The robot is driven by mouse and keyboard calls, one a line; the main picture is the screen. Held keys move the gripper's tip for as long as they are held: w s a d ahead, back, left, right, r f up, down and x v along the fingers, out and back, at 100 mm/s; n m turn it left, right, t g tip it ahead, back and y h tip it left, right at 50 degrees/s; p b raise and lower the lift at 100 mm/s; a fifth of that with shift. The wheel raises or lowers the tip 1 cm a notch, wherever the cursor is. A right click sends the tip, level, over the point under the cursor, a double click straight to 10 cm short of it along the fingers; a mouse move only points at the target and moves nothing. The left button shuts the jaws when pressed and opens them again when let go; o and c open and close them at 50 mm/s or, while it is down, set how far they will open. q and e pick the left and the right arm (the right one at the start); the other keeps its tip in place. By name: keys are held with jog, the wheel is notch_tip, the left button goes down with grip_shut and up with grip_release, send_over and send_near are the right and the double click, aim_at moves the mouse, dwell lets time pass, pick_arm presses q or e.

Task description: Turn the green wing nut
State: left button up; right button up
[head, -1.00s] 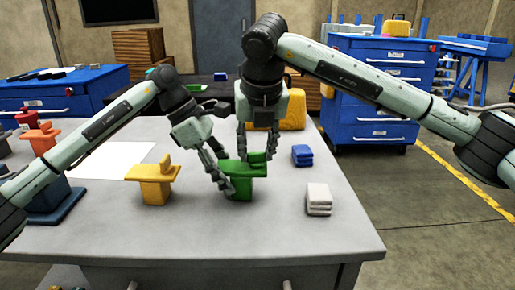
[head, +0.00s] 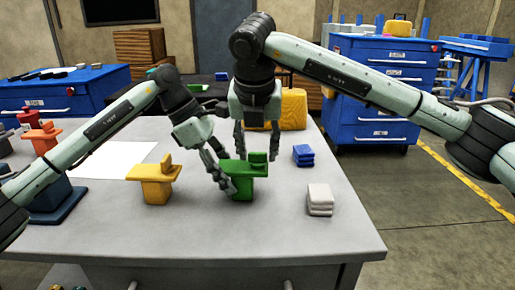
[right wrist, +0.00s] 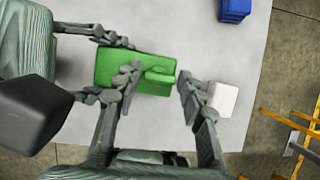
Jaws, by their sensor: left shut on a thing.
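The green wing nut (head: 258,157) sits on top of the green block (head: 243,187) near the middle of the table. In the right wrist view the nut (right wrist: 160,75) is a small raised wing at the right part of the green top (right wrist: 115,70). My left gripper (head: 226,174) is shut on the green block from its left side. My right gripper (head: 257,156) points down over the nut, with its fingers apart. In the right wrist view its fingers (right wrist: 158,76) stand at either end of the wing, with gaps visible.
A yellow block with a wing (head: 154,180) stands to the left, with an orange one (head: 42,136) farther left. Blue (head: 303,155) and white (head: 319,199) stacked pieces lie to the right. A yellow case (head: 293,109) stands behind. The front of the table is clear.

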pick_arm(q)
jog(key=shift+r, duration=0.1)
pick_arm(e)
jog(key=shift+o, duration=1.1)
jog(key=shift+r, duration=0.1)
jog(key=v, duration=1.1)
jog(key=shift+s+r, duration=0.15)
jog(key=shift+r, duration=0.25)
pick_arm(q)
jog(key=shift+f+b, duration=0.25)
jog(key=shift+b, duration=0.05)
pick_arm(e)
jog(key=shift+f, duration=0.3)
pick_arm(q)
jog(key=o, duration=1.7)
jog(key=shift+c, duration=0.2)
